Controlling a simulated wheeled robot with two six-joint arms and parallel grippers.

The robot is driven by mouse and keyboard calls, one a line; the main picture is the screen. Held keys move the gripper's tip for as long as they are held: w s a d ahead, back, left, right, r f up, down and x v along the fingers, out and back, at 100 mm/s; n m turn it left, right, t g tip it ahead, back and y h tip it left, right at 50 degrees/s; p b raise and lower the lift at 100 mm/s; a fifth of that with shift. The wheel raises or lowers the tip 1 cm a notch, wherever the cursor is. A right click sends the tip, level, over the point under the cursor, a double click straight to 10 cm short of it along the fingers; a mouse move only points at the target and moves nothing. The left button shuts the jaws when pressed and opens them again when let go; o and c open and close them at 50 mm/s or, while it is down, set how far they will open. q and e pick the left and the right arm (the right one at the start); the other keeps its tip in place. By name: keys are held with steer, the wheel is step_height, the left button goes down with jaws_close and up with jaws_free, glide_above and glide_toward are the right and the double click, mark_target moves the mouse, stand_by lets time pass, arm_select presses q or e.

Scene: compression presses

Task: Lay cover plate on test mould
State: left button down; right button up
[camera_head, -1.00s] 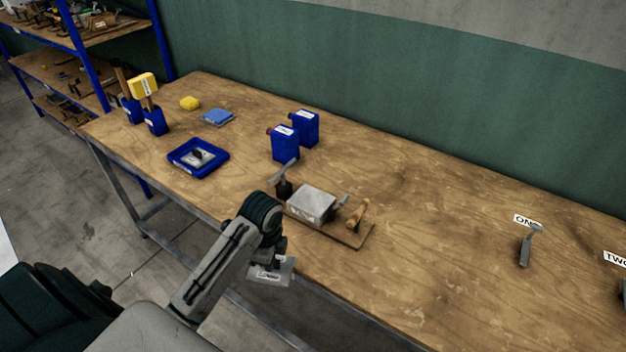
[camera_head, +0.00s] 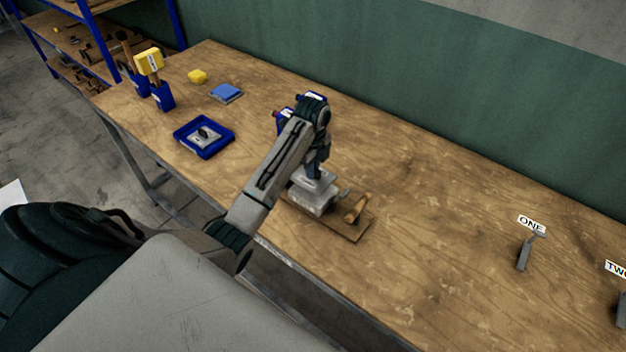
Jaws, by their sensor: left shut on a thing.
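The test mould (camera_head: 312,200) is a grey metal block on a wooden board (camera_head: 343,231) near the table's front edge. My left gripper (camera_head: 314,174) is directly above it, pointing down, shut on the cover plate (camera_head: 317,184), a thin grey plate. The plate is at the mould's top; I cannot tell whether it touches the mould or hangs just above it. The gripper's fingers are mostly hidden by the wrist. My right gripper is not in view.
A wooden-handled tool (camera_head: 356,208) lies on the board, right of the mould. Blue containers (camera_head: 285,120) stand behind my left wrist, partly hidden. A blue tray (camera_head: 204,138) sits to the left. Grey stands by labels ONE (camera_head: 524,254) and TWO (camera_head: 621,305) are at right. The table between is clear.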

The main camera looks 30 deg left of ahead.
arm_select(q)
step_height(320, 180, down, 4)
steer(key=shift+r+p, duration=0.2)
steer(key=shift+p, duration=0.55)
steer(key=shift+w+f, duration=0.1)
steer(key=shift+f, duration=0.4)
steer(key=shift+f, duration=0.1)
steer(key=c, duration=1.5)
jaws_free()
